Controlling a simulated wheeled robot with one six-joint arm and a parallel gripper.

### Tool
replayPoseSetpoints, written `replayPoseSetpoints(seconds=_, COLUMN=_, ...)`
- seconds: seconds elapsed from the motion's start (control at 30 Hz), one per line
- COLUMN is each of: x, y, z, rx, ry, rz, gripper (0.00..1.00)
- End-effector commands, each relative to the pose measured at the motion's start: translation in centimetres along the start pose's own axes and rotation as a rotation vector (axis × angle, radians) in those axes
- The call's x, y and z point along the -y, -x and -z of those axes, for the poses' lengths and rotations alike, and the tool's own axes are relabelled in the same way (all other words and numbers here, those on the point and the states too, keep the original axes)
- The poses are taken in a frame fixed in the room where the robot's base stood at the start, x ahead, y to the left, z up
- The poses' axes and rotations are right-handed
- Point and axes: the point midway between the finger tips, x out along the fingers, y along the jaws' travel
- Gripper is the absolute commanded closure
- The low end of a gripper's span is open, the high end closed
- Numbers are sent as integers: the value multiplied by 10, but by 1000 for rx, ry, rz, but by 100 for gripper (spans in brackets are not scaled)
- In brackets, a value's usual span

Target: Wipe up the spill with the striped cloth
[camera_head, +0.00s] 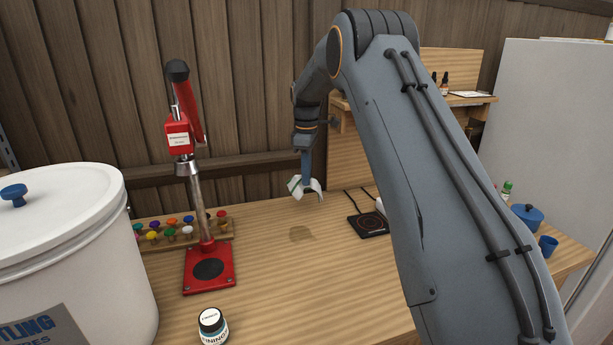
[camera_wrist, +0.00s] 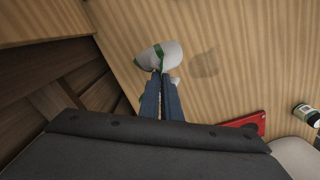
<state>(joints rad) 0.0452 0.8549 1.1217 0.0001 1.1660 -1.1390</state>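The striped cloth (camera_head: 312,188) is white with green stripes and hangs, folded, from my gripper (camera_head: 306,178) above the wooden bench. The wrist view also shows the cloth (camera_wrist: 160,56) at the tips of my gripper (camera_wrist: 161,76), whose fingers are close together on it. The spill (camera_head: 300,233) is a faint brownish patch on the bench, below and slightly left of the cloth. In the wrist view the spill (camera_wrist: 205,65) lies just right of the cloth, and the two are apart.
A red bottle capper (camera_head: 208,268) stands left of the spill, with a rack of colored caps (camera_head: 160,236) behind it. A labelled jar (camera_head: 213,327) is near the front. A dark hot plate (camera_head: 369,224) is to the right. A large white bucket (camera_head: 60,250) fills the left. The bench around the spill is clear.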

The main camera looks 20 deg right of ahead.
Motion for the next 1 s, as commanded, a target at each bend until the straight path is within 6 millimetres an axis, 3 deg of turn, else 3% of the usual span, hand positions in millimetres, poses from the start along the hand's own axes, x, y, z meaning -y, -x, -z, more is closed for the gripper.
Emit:
replayPoseSetpoints(seconds=0.7, x=-1, y=-76, z=0, rx=1, ry=7, rz=2, gripper=100)
replayPoseSetpoints(seconds=1.0, x=-1, y=-89, z=0, rx=0, ry=7, rz=0, gripper=100)
